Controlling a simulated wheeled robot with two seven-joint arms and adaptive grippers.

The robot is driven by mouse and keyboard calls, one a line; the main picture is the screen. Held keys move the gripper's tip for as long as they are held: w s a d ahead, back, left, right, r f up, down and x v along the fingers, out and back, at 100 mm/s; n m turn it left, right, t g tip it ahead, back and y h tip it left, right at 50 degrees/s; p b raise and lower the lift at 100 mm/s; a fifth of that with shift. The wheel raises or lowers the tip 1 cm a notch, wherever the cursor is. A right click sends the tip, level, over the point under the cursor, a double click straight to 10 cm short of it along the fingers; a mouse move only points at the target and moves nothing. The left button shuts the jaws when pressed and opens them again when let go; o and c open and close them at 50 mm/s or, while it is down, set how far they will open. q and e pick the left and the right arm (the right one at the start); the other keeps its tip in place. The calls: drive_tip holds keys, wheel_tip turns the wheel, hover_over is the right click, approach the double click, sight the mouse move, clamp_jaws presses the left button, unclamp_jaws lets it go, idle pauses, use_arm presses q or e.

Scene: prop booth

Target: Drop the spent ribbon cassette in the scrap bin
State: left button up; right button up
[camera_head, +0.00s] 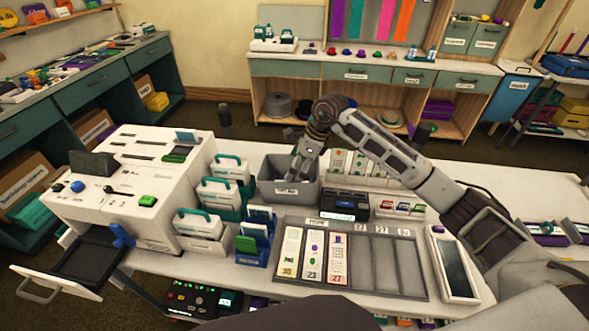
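The grey open-topped bin (266,186) stands on the white table near the middle, with a small white label on its front that is too small to read for certain. My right arm reaches in from the right. Its gripper (299,170) points down over the bin's opening, with its fingertips at about the rim or just inside. Whether the fingers are open or shut is too small to tell. I see no ribbon cassette in the gripper, and the bin's floor is mostly hidden. The white printer (130,205) stands at the left, with its front drawer (88,262) pulled out. My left gripper is not in view.
White boxes with teal handles (222,192) and a blue holder (254,245) stand between printer and bin. A black device (344,204) is right of the bin. A grey sorting tray (388,284) with printed strips lies in front. A white-framed tray (455,265) is further right.

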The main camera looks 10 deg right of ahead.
drive_tip(key=v, duration=1)
drive_tip(key=shift+r, duration=0.25)
drive_tip(key=shift+s+d, duration=0.1)
drive_tip(key=shift+d, duration=0.05)
drive_tip(key=shift+s+f, duration=0.1)
idle(0.7)
